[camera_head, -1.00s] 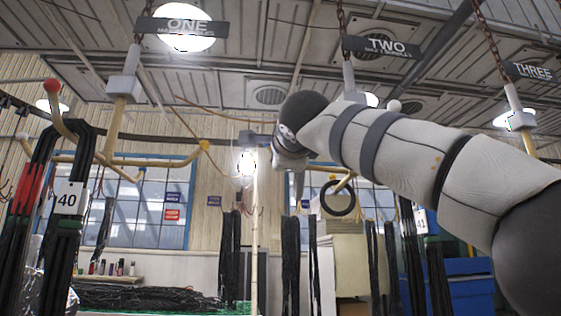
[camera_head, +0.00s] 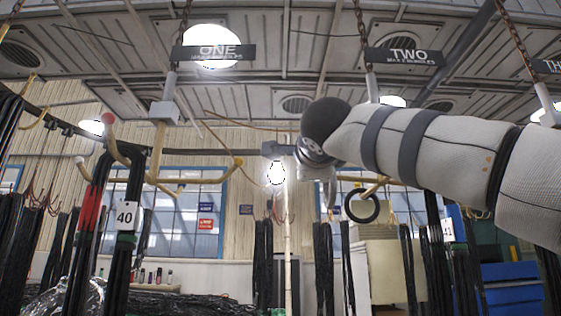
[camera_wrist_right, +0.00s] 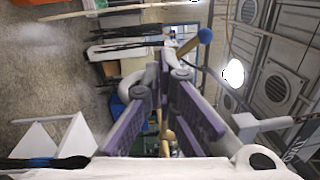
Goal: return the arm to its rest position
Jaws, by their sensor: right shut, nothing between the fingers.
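My right arm (camera_head: 430,150) comes in from the right edge of the head view. It is raised across the hanging rack, with its dark rounded joint (camera_head: 325,120) near the middle. The gripper end is mostly hidden behind that joint in the head view. In the right wrist view my right gripper (camera_wrist_right: 168,62) shows its purple-grey fingers brought together, with nothing held. My left gripper is in neither view.
Hangers marked ONE (camera_head: 213,53) and TWO (camera_head: 403,57) hang on chains. Dark hoses tagged 40 (camera_head: 126,215) hang at left. A blue bin (camera_head: 510,285) stands lower right.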

